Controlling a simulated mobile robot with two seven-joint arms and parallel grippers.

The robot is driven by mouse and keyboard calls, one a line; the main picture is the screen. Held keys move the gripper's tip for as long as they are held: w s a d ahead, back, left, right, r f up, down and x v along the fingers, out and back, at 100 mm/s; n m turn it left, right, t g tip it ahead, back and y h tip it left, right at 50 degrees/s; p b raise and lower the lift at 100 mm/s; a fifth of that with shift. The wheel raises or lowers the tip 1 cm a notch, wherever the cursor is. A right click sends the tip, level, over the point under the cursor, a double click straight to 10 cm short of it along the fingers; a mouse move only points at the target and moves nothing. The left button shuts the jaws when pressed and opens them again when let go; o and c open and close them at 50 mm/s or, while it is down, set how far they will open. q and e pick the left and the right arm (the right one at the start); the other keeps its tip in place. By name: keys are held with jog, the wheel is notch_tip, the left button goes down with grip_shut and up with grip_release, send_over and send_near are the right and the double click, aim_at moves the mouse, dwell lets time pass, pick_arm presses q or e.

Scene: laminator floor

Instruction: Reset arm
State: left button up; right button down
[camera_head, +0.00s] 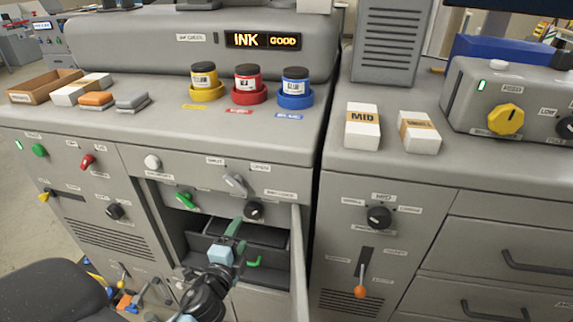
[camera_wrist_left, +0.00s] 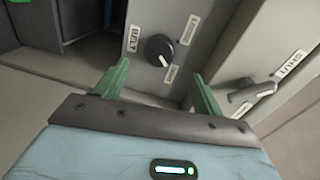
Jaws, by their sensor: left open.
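My left gripper (camera_head: 236,236) is in front of the open compartment of the left cabinet, just below a black knob (camera_head: 253,210). In the left wrist view, my left gripper (camera_wrist_left: 160,85) has its two green fingers spread wide, with nothing held between them. A black knob (camera_wrist_left: 160,50) with a white pointer shows beyond the fingers, apart from them. A grey lever (camera_wrist_left: 252,91) beside a SHUT label is to the right of the fingers. My right gripper does not show in either view.
The compartment's door (camera_head: 299,262) stands open just right of my left gripper. A dark tray with a green handle (camera_head: 254,262) is inside. Ink jars, including a red one (camera_head: 248,80), stand on the counter above. A MID box (camera_head: 362,128) stands on the right cabinet.

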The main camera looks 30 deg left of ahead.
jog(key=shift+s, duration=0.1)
pick_arm(q)
jog(key=s+d+f+n+g+h+p, duration=0.1)
jog(key=s+d+f+n, duration=0.3)
jog(key=s, duration=0.6)
jog(key=s+d+f+n+g+h+p, duration=0.1)
jog(key=s+d+f+n+g+h, duration=0.2)
jog(key=s, duration=0.7)
jog(key=s+d+f+n+g+h+p, duration=0.1)
jog(key=s+d+f+n, duration=0.4)
jog(key=s, duration=0.5)
jog(key=d+f+g+p, duration=0.1)
jog(key=g, duration=0.1)
jog(key=shift+s+d+n+g+h, duration=0.15)
jog(key=shift+s+n+g+h, duration=0.15)
jog(key=shift+g+h, duration=0.1)
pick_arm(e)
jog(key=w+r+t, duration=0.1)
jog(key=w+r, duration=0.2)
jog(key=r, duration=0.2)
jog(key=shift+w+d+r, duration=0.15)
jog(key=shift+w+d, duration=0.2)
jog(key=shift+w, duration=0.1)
